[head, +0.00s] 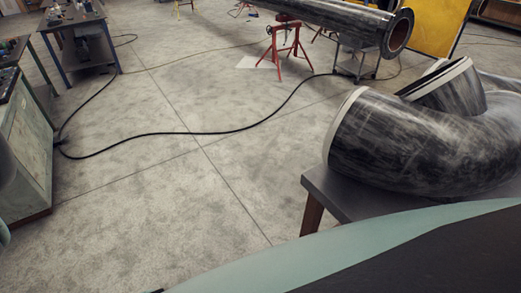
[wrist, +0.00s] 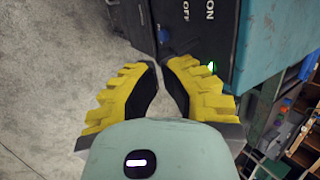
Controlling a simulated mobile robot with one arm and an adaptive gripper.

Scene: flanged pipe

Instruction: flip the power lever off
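In the wrist view, a dark panel (wrist: 212,38) with white ON and OFF lettering stands at the top, just beyond my gripper. A small blue knob (wrist: 163,35) shows at the panel's left side; it may be the end of the power lever, but I cannot make out the lever's shape or position. A green light (wrist: 211,67) glows near my right finger. My gripper (wrist: 158,66) has yellow ribbed fingers with black pads. The fingertips are a little apart with nothing between them, short of the blue knob. My gripper and the panel do not show clearly in the head view.
In the head view, a dark curved pipe (head: 400,145) lies on a table (head: 350,197) at right. A long flanged pipe (head: 345,17) rests on red stands (head: 285,45). A black cable (head: 215,133) crosses the open floor. A green cabinet (head: 28,150) stands left.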

